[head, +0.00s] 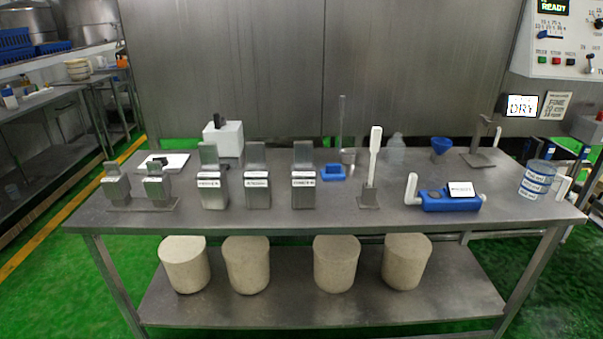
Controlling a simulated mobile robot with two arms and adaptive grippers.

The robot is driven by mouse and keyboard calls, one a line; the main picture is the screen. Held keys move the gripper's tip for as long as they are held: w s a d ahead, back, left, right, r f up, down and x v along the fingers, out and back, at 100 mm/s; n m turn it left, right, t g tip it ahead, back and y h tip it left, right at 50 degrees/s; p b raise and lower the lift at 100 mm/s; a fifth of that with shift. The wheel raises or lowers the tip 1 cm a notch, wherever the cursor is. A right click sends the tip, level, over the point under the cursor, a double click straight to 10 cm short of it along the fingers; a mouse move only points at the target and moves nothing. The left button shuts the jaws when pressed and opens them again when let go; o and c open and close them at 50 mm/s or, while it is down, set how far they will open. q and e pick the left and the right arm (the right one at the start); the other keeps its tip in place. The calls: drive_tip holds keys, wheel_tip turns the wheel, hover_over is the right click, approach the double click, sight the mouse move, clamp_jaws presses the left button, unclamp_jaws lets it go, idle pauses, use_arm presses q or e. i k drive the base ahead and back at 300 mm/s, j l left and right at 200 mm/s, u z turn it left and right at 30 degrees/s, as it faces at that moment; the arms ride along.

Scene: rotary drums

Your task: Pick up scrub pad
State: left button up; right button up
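A small blue block-like thing (333,173) lies on the steel table (400,222), near the middle and right of the labelled metal holders. It may be the scrub pad, but it is too small to be sure. A larger blue unit (450,202) with a white handle at its left end and a white label lies at the front right of the table. Neither of my grippers shows in the head view, and nothing is seen touching either blue thing.
Several labelled metal holders (257,188) stand on the left half. A white upright paddle (374,150) stands right of the small blue thing. A blue funnel (440,146), a clear bottle (397,149) and a labelled jug (536,180) stand further right. Several pale drums (336,263) stand on the lower shelf.

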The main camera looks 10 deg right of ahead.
sight(333, 171)
drive_tip(key=z, duration=5.2)
drive_tip(key=u, duration=4.8)
drive_tip(key=i+j+u, duration=0.3)
drive_tip(key=i, duration=0.2)
